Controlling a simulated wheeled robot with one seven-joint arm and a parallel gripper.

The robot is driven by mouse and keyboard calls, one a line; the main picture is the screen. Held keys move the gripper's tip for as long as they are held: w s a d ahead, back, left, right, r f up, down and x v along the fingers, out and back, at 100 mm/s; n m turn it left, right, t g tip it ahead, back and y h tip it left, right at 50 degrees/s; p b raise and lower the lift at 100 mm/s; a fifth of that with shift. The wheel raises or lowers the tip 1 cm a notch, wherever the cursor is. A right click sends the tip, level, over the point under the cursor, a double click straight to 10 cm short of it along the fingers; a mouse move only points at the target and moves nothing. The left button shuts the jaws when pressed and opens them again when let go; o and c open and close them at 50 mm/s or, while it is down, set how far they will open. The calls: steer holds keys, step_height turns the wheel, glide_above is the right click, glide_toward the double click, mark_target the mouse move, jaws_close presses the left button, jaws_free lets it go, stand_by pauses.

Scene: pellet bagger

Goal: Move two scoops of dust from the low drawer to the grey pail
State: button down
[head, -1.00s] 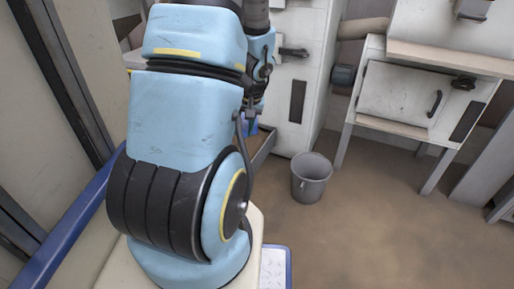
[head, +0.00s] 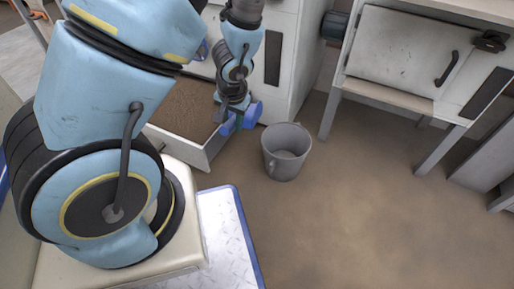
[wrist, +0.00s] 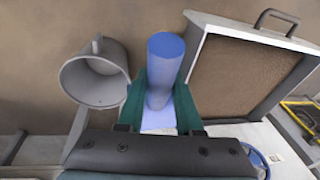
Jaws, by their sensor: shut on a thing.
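My gripper (head: 229,118) is shut on a blue scoop (head: 249,116). In the wrist view the blue scoop (wrist: 164,52) stands between the two green fingers. Whether it holds dust cannot be told. The low drawer (head: 212,149) is pulled open, with a layer of brown dust (head: 190,104) in it. The scoop is at the drawer's right edge in the head view, between drawer and pail. The grey pail (head: 285,160) stands upright on the floor just right of the scoop. In the wrist view the pail (wrist: 92,92) is left of the scoop and the drawer (wrist: 196,45) right.
A white cabinet bench (head: 400,55) on legs stands at the back right. A white machine cabinet (head: 300,50) rises behind the pail. My base plate edge with a blue rim lies in front of the drawer. The brown floor (head: 350,220) right of and before the pail is clear.

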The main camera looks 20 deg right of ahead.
steer(key=s+d+f+m+h+b, duration=0.1)
steer(key=s+d+f+m+b, duration=0.1)
steer(key=s+d, duration=0.3)
steer(key=shift+s+d+f+m, duration=0.15)
steer(key=shift+s+f+m, duration=0.45)
steer(key=shift+s+m, duration=0.45)
steer(key=shift+s+d, duration=0.1)
steer(key=shift+s, duration=0.05)
